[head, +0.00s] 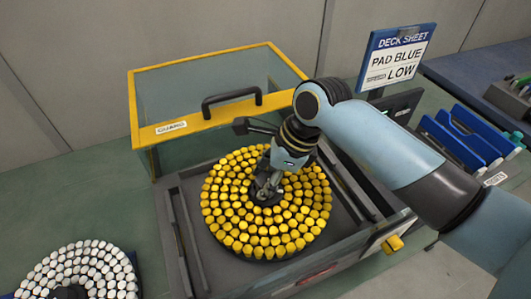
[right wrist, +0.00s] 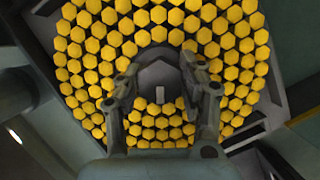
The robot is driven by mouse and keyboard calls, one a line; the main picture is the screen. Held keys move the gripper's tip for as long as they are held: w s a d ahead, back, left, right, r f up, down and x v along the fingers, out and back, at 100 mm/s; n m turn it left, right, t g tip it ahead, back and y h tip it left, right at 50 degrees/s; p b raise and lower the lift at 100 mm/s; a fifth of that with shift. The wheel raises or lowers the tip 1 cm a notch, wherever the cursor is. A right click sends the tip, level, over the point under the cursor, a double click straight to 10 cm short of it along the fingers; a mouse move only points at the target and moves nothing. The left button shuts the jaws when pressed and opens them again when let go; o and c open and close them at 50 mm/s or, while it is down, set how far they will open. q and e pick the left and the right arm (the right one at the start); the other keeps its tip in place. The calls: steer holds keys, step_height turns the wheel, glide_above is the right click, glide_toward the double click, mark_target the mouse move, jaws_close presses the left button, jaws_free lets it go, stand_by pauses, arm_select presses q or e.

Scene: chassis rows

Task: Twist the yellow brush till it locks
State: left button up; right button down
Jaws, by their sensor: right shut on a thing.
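The yellow brush (head: 235,222) is a round disc of yellow hexagonal tufts with a dark hub. It lies in the grey chassis (head: 188,245) in the head view and fills most of the right wrist view (right wrist: 105,48). My right gripper (head: 268,190) reaches down to its centre. In the right wrist view the fingers (right wrist: 160,82) stand on both sides of the dark hub (right wrist: 158,72), shut on it. Whether the brush is locked cannot be seen. My left gripper is not in view.
A raised clear guard (head: 200,128) with a yellow frame and black handle stands behind the brush. A white brush (head: 85,272) lies at lower left. A deck sheet sign (head: 396,58) reads PAD BLUE, LOW. A yellow knob (head: 393,244) sits on the chassis side, blue racks (head: 455,140) beyond.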

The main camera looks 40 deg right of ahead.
steer(key=m+t+h, duration=0.1)
steer(key=m, duration=0.3)
steer(key=shift+a+m, duration=0.1)
steer(key=shift+m, duration=0.3)
steer(key=m+h, duration=0.1)
steer(key=m, duration=0.1)
steer(key=shift+m+t, duration=0.3)
steer(key=c, duration=0.7)
jaws_free()
steer(key=shift+f, duration=0.15)
steer(key=shift+s, duration=0.1)
steer(key=shift+r, duration=0.5)
steer(key=v, duration=1.1)
steer(key=shift+s+r, duration=0.1)
